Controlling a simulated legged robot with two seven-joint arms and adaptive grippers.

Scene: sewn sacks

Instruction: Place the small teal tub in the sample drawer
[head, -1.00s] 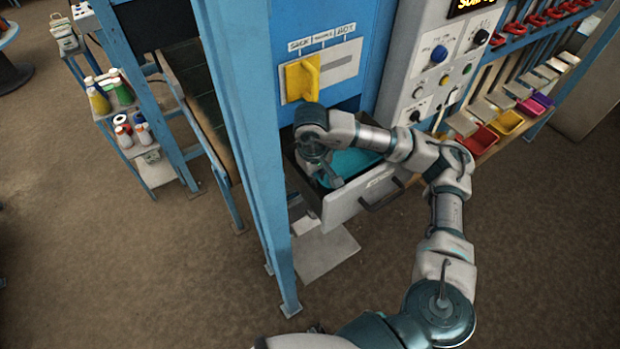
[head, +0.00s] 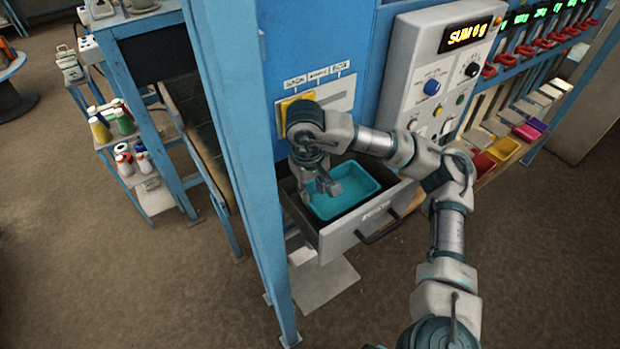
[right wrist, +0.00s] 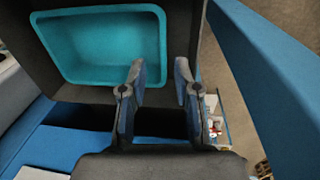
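The small teal tub (head: 358,184) sits upright and looks empty inside the pulled-out sample drawer (head: 350,233). In the right wrist view the tub (right wrist: 100,48) lies beyond my fingers, inside the dark drawer. My right gripper (head: 328,187) is at the left side of the drawer, over the tub's left edge in the head view. In the right wrist view its two fingers (right wrist: 159,72) stand apart with nothing between them. Whether a finger touches the tub or drawer wall cannot be told. My left gripper is not in view.
A blue post (head: 240,150) stands close left of the drawer. A yellow handle (head: 298,105) on the blue panel is partly hidden behind my wrist. A grey control box (head: 440,85) reads "SUM 0 g". Yellow and red tubs (head: 503,149) stand at right.

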